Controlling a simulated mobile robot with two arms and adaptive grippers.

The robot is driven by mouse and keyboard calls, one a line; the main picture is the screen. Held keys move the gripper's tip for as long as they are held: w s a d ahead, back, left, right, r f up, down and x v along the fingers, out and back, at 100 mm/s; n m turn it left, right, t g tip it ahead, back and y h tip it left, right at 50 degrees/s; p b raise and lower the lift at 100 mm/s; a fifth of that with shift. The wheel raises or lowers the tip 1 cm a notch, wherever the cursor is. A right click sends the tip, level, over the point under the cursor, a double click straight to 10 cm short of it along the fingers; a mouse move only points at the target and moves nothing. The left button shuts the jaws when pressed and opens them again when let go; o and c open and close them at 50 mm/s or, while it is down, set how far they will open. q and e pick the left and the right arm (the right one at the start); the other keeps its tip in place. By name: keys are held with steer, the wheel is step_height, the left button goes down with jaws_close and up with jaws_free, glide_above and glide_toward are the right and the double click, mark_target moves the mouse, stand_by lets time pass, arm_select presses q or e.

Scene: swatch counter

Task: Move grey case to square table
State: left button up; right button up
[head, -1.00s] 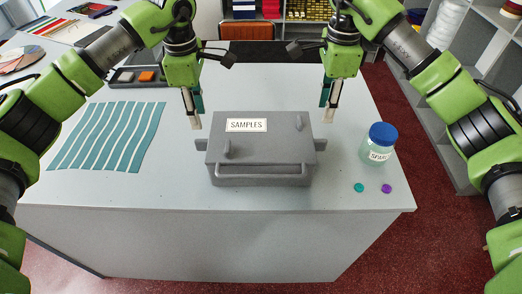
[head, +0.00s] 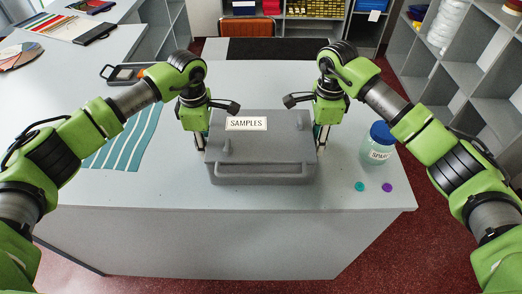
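The grey case (head: 258,155) with a "SAMPLES" label lies on the light grey counter (head: 110,225), its front handle facing me. My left gripper (head: 200,142) is down at the case's left side and my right gripper (head: 321,138) is down at its right side. The grippers cover the small side handles, and the fingertips are partly hidden. I cannot tell whether either gripper is closed on a handle. I cannot make out a separate square table in this view.
A jar with a blue lid (head: 381,135) stands right of the case, near teal (head: 360,186) and purple (head: 387,187) discs. Teal strips (head: 130,145) and a dark tray (head: 124,74) lie to the left. Shelves (head: 465,75) stand at the right; red floor shows beside the counter.

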arm_select(q)
jaws_close()
arm_select(e)
jaws_close()
arm_select(q)
steer(key=shift+r, duration=0.1)
